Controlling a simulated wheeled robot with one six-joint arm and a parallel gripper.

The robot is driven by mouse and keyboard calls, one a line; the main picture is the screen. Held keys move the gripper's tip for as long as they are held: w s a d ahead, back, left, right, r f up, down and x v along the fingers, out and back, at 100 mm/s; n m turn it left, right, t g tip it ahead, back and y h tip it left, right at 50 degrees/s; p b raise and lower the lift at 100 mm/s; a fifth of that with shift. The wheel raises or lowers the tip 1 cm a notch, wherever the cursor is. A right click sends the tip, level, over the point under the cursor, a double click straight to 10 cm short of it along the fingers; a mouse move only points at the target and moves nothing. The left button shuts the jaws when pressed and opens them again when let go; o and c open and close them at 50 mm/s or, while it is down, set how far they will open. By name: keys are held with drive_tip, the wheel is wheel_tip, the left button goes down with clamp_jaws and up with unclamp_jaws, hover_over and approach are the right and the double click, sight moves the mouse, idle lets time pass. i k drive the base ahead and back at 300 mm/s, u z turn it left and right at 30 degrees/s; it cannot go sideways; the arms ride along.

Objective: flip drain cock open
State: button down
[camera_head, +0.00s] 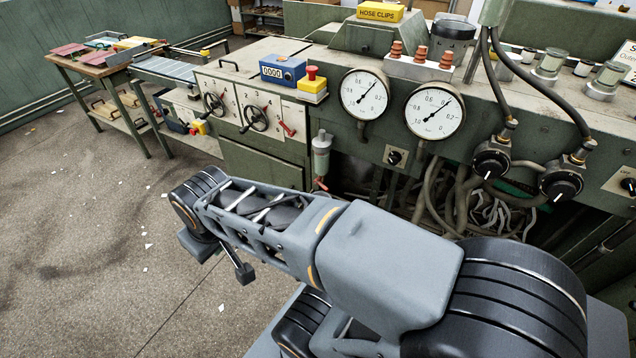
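The drain cock (321,184) is a small red lever at the bottom of a filter bowl (321,150). The bowl hangs upright on the front of the green machine, left of the two round gauges. The cock's lower end is close to the upper edge of my arm in the picture, so its exact angle is hard to tell. My arm crosses the foreground from lower right to centre left, in front of the machine. I see nothing touching the cock.
Left of the bowl, a panel carries black handwheels (255,118) and a small red-handled lever (287,129). Two pressure gauges (434,111) and black knobs (490,162) are to the right. Loose hoses (440,205) hang below. The floor (90,240) at left is open, with paper scraps.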

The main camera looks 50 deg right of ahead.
sight(317, 181)
drive_tip(key=i, duration=1.1)
drive_tip(key=z, duration=1.95)
